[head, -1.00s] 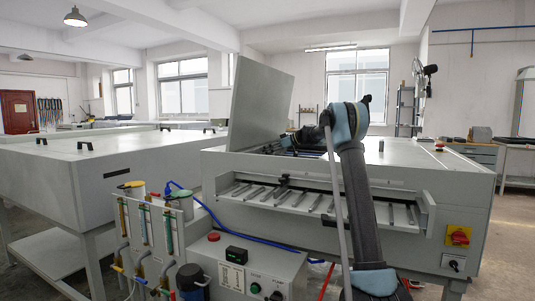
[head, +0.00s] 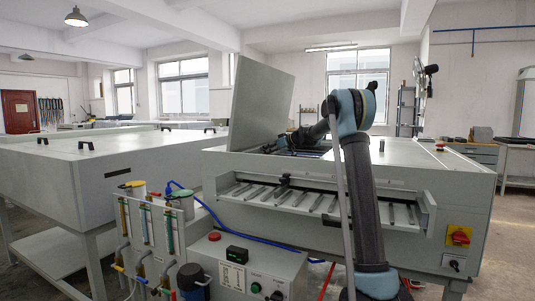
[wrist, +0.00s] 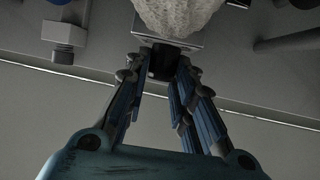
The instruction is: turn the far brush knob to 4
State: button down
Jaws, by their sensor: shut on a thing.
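In the wrist view, the two fingers of my gripper (wrist: 161,76) are shut on a small black knob (wrist: 163,62), one finger on each side. The knob sits at a light metal block (wrist: 180,40), beside the end of a pale, rough brush roller (wrist: 178,14). Its scale and pointer cannot be read. In the head view, my arm reaches over the grey plate processor (head: 400,165) into its opening, in front of the raised lid (head: 268,105). The fingertips and the knob are hidden there.
In the wrist view, a bolt-like fitting (wrist: 64,40) stands at the upper left and a dark rod (wrist: 290,40) at the upper right. In the head view, a control box (head: 250,270) and a flowmeter panel (head: 150,235) stand in front of the processor.

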jog(key=shift+d+m+t+h, duration=0.1)
jog(key=shift+m+t+h, duration=0.2)
jog(key=shift+m+t, duration=0.35)
jog(key=c, duration=1.3)
grip_release()
jog(key=shift+w, duration=0.1)
jog(key=shift+c, duration=0.2)
jog(key=shift+s+d, duration=0.15)
jog(key=shift+s, duration=0.1)
jog(key=v, duration=1.1)
jog(key=shift+d, duration=0.2)
jog(key=shift+r, duration=0.15)
